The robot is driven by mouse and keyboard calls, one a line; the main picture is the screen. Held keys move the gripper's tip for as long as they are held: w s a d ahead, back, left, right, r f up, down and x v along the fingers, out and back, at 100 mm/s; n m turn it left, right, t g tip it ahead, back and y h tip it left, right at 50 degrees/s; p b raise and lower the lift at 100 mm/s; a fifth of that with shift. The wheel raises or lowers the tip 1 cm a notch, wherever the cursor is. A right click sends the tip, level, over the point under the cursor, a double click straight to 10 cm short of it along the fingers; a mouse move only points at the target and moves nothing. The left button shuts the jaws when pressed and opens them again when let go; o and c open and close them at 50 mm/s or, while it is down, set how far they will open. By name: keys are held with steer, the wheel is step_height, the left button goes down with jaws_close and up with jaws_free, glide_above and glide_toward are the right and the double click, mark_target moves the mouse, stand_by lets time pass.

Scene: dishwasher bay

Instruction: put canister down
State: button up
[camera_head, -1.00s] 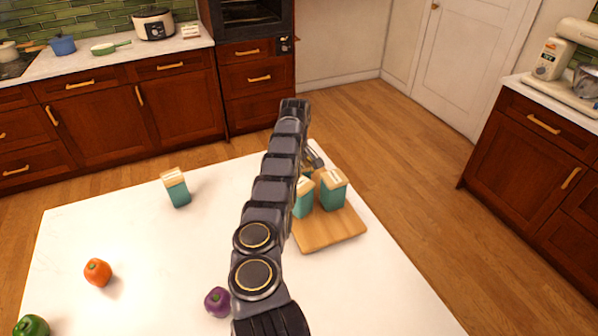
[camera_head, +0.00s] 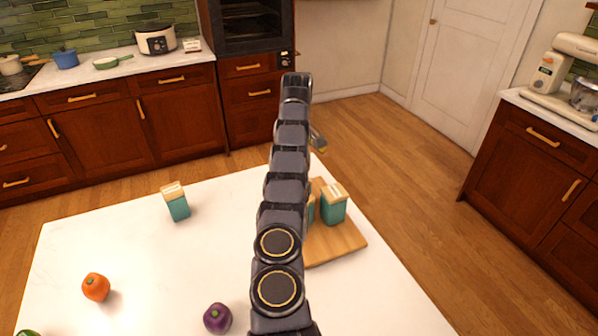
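A teal canister with a wooden lid (camera_head: 333,205) stands upright on the wooden board (camera_head: 340,246) at the right of the white table. A second teal canister (camera_head: 311,210) is beside it on the board, mostly hidden behind my arm. A third such canister (camera_head: 176,202) stands alone on the table, left of my arm. My gripper (camera_head: 319,146) shows only in part past the right side of my arm, above and beyond the board, apart from the visible canisters. Its fingers are too small and hidden to tell whether they are open.
An orange pepper (camera_head: 96,287), a purple vegetable (camera_head: 217,318) and a green pepper (camera_head: 30,333) lie on the white table (camera_head: 150,260). The table is clear around the lone canister. Counters with a cooker (camera_head: 156,40) and a stand mixer (camera_head: 560,75) stand beyond the floor.

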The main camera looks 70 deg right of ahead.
steer(key=shift+s+r, duration=0.1)
steer(key=shift+r, duration=0.95)
steer(key=shift+a, duration=0.1)
steer(key=w+a+r+n, duration=0.2)
steer(key=w+a+r, duration=0.6)
steer(key=w+a, duration=0.4)
steer(key=a+r+n, duration=0.1)
steer(key=a+r, duration=0.2)
steer(key=a, duration=0.7)
steer(key=a+r+n, duration=0.1)
steer(key=a+r, duration=0.2)
steer(key=a, duration=0.6)
steer(key=s+a+n+g, duration=0.1)
steer(key=s+a+n, duration=0.1)
steer(key=a, duration=0.7)
steer(key=s+a+f+n, duration=0.3)
steer(key=s+a, duration=1.2)
steer(key=s, duration=0.4)
steer(key=shift+s+f+g, duration=0.3)
steer(key=shift+s, duration=0.05)
steer(key=shift+f, duration=0.2)
